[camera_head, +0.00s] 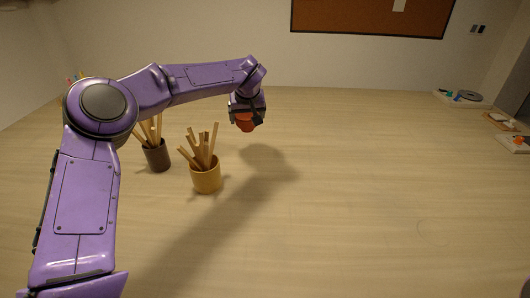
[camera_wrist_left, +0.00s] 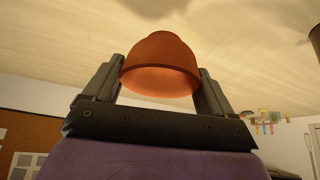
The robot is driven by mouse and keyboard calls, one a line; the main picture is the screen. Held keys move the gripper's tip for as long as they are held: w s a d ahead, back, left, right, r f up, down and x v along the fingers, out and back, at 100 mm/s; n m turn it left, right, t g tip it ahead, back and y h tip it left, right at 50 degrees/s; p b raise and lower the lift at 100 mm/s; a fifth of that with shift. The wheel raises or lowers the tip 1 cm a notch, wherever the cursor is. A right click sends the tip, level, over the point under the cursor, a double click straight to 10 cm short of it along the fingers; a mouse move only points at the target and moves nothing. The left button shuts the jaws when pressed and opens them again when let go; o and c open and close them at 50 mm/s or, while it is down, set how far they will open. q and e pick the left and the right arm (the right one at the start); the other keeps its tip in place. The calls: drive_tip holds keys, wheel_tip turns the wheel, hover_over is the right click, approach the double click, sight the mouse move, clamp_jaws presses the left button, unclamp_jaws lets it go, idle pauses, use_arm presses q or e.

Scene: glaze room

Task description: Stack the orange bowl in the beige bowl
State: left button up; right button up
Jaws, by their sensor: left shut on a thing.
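The orange bowl (camera_head: 245,124) is held by my left gripper (camera_head: 247,112) above the far middle part of the table. In the left wrist view the bowl (camera_wrist_left: 160,62) sits between the two dark fingers, which are shut on its sides. Its shadow falls on the table, apart from it. I cannot make out the beige bowl in either view. My right gripper is not in view.
A yellow-brown cup (camera_head: 206,178) and a dark cup (camera_head: 157,157) with wooden sticks stand left of centre, near my left arm. Trays with small items, including a white one (camera_head: 462,101), lie at the far right. The table's middle and right are clear.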

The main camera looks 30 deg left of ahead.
use_arm(q)
wheel_tip(320, 180, down, 10)
drive_tip(key=shift+w+a+r+p, duration=0.1)
drive_tip(key=shift+p, duration=0.25)
drive_tip(key=o, duration=1)
